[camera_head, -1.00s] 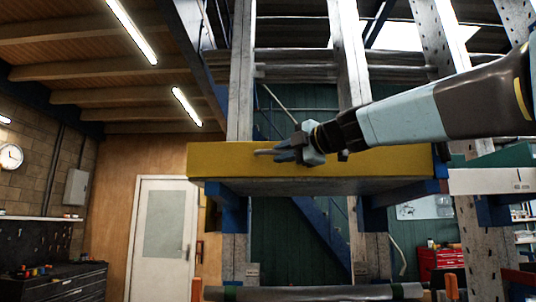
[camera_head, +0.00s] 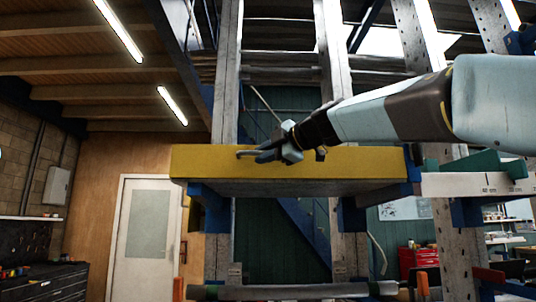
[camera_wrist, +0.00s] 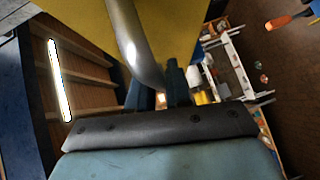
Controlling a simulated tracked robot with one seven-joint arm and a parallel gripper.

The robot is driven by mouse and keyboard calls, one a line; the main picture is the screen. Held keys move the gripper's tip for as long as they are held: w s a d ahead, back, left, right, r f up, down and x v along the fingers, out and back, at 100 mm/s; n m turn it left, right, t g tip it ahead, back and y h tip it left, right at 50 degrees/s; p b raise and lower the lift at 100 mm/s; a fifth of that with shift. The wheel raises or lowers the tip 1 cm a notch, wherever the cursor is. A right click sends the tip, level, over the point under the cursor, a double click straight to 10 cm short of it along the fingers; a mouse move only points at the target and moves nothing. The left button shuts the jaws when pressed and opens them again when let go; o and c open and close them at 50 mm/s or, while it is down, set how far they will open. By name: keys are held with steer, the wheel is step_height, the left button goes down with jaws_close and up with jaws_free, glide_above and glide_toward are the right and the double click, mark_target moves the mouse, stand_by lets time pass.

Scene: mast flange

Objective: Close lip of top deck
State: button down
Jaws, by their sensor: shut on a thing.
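The yellow lip (camera_head: 350,163) is a long panel along the front edge of the top deck. Its yellow face is turned towards me, and the deck's pale underside (camera_head: 300,187) shows below. A grey bar handle (camera_head: 244,154) sticks out on the left half of the lip. My gripper (camera_head: 264,155) is at that handle, shut on it, with my arm reaching in from the right. In the wrist view the curved handle (camera_wrist: 130,40) runs down between the dark fingers (camera_wrist: 160,92), against the yellow lip (camera_wrist: 82,25). The handle's far end and the exact finger contact are hidden.
A padded grey bar (camera_head: 300,291) crosses low in front. A white ruled beam (camera_head: 480,183) lies to the right. Open room with a white door (camera_head: 147,235) is at the left.

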steer(key=c, duration=1.3)
jaws_free()
steer(key=shift+w, duration=0.2)
steer(key=shift+o, duration=0.8)
steer(key=shift+s, duration=0.1)
steer(key=v, duration=1.3)
steer(key=shift+s+d, duration=0.15)
steer(key=shift+d, duration=0.1)
steer(key=shift+r, duration=0.1)
